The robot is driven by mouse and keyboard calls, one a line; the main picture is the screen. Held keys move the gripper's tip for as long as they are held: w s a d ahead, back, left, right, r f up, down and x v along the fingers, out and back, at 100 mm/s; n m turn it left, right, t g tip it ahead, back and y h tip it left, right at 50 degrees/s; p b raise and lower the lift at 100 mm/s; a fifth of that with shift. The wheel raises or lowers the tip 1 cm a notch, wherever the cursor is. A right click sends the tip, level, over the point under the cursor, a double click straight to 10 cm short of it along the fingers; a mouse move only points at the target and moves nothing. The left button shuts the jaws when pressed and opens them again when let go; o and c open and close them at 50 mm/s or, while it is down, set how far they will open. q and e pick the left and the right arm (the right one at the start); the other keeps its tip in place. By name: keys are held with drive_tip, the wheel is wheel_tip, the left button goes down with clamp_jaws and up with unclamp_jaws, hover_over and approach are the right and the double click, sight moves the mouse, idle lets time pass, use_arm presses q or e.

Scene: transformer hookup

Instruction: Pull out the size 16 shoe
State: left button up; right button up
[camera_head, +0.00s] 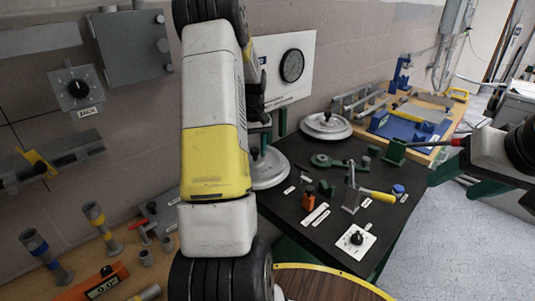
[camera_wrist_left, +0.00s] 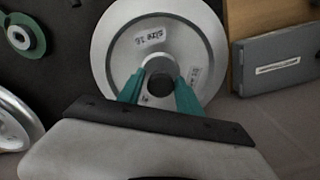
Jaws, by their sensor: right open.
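The size 16 shoe is a round pale metal disc with a raised central hub, and its "size 16" label reads clearly in the left wrist view (camera_wrist_left: 112,62). In the head view it appears to be the nearer disc (camera_head: 272,177) on the dark table, partly hidden by my left arm. My left gripper (camera_wrist_left: 160,88) has its teal fingers on either side of the hub. Whether they press on it is unclear. In the head view its fingers are mostly hidden behind my arm. My right gripper (camera_head: 462,180) is open and empty at the right, beyond the table edge.
A second disc (camera_head: 326,125) lies farther back on the dark table (camera_head: 290,225). A grey box (camera_wrist_left: 275,66) sits beside the shoe. The wall is close behind.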

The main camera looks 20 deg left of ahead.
use_arm(q)
drive_tip(key=shift+o, duration=1.1)
drive_tip(key=shift+r, duration=2.5)
drive_tip(key=shift+w, duration=0.1)
wheel_tip(320, 180, up, 8)
drive_tip(key=shift+f, duration=0.1)
